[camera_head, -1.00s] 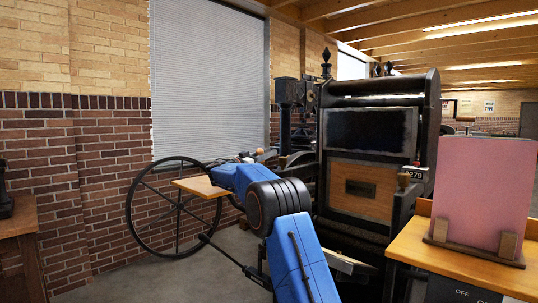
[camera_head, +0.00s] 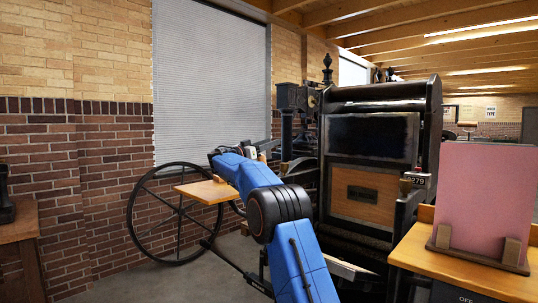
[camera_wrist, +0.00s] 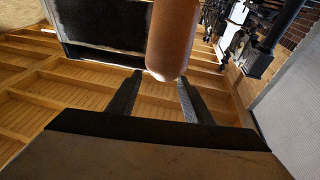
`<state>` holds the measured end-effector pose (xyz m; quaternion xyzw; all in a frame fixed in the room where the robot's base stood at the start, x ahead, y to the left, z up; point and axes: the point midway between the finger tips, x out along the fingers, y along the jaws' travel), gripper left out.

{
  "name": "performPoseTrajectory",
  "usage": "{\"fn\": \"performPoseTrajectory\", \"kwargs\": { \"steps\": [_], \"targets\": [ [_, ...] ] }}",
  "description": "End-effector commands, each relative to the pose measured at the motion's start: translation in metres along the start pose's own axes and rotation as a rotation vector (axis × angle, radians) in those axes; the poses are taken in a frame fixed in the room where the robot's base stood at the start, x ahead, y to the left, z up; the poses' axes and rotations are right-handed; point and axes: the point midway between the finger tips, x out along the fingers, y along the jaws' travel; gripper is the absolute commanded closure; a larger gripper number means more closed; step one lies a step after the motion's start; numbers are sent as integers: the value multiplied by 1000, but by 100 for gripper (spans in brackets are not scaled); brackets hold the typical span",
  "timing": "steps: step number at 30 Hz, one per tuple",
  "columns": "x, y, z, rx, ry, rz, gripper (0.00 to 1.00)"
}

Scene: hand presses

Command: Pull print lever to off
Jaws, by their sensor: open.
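The press (camera_head: 425,100) is a large dark machine with a framed black panel and a wooden panel on its front. In the wrist view a rounded orange-brown handle (camera_wrist: 172,40), apparently the lever's grip, comes down from the top edge. Its lower end is between or just beyond the two dark fingers of my gripper (camera_wrist: 158,92). The fingers are apart, with gaps visible beside the handle. I cannot tell whether either touches it. In the head view my blue arm reaches to the press's left side. The fingers and the lever's shaft cannot be made out there.
A large spoked wheel (camera_head: 132,215) and a wooden board (camera_head: 205,192) are left of my arm. A pink panel (camera_head: 482,195) stands on a wooden table (camera_head: 425,256) at the right. A brick wall (camera_head: 105,180) is behind on the left.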

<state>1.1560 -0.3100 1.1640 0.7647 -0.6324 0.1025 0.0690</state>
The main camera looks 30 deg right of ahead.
Motion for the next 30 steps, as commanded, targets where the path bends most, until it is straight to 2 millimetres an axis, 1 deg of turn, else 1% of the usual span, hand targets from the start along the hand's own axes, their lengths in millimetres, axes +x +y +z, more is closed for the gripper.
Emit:
{"fn": "performPoseTrajectory", "kwargs": {
  "steps": [1,3,6,10,16,17,18,20,21,22,23,26,30],
  "targets": [
    [2,0,-7,1,0,0,54],
    [4,-1,-14,1,-1,-1,54],
    [6,-1,-21,1,-1,0,54],
    [6,-1,-25,-1,-1,0,54],
    [6,-1,-26,-1,-1,0,54],
    [6,-1,-26,-1,-1,0,56],
    [6,-1,-26,-2,-1,-1,66],
    [6,1,-26,-5,-7,-2,80],
    [6,4,-27,-11,-14,-4,90],
    [6,7,-28,-17,-23,-6,97],
    [6,11,-27,-27,-36,-9,100],
    [4,28,-25,-74,-95,-29,100],
    [-4,61,-17,-161,-206,-71,100]
  ]
}}
